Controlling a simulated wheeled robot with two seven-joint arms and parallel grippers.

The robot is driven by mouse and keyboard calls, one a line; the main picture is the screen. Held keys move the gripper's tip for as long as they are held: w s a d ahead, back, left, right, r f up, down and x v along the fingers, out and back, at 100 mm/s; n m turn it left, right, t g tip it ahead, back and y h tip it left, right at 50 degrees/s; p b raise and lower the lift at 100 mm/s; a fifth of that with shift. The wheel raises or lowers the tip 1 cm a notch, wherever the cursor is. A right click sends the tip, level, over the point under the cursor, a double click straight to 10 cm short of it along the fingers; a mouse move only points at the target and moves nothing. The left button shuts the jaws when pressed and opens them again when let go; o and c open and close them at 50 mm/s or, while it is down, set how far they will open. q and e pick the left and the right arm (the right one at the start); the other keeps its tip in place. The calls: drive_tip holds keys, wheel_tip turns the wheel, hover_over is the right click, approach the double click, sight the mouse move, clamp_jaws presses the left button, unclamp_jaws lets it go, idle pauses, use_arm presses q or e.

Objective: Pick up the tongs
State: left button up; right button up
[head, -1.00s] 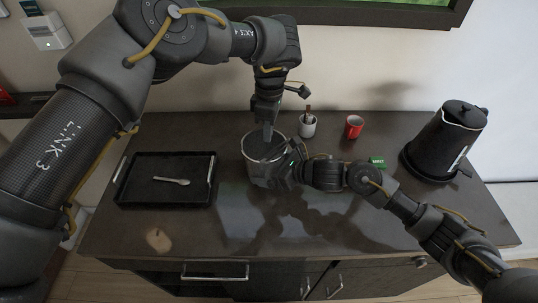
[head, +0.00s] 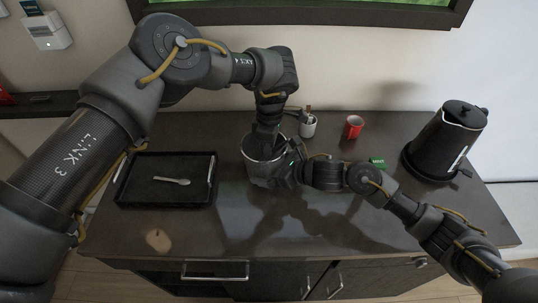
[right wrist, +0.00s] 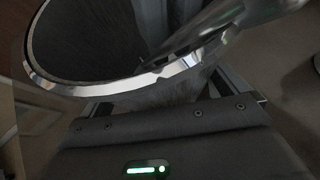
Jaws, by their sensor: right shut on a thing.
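A metal ice bucket (head: 250,167) stands at the middle of the counter. My right gripper (head: 277,174) is shut on its near right wall; the bright rim (right wrist: 165,77) shows in the right wrist view. My left gripper (head: 265,145) points straight down into the bucket's mouth, and its fingertips are hidden, so I cannot tell whether it is open. A shiny metal piece (right wrist: 215,28) crosses over the rim in the right wrist view; it may be the tongs, but I cannot tell. No tongs show clearly in the head view.
A black tray (head: 135,192) with a spoon (head: 171,181) lies at the left. A cup with sticks (head: 308,128), a red cup (head: 354,127), a green box (head: 377,163) and a black kettle (head: 440,140) stand behind and right. The front of the counter is clear.

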use_arm(q)
clamp_jaws()
drive_tip(key=shift+r, duration=0.1)
wheel_tip(320, 180, up, 18)
idle(0.3)
idle(0.3)
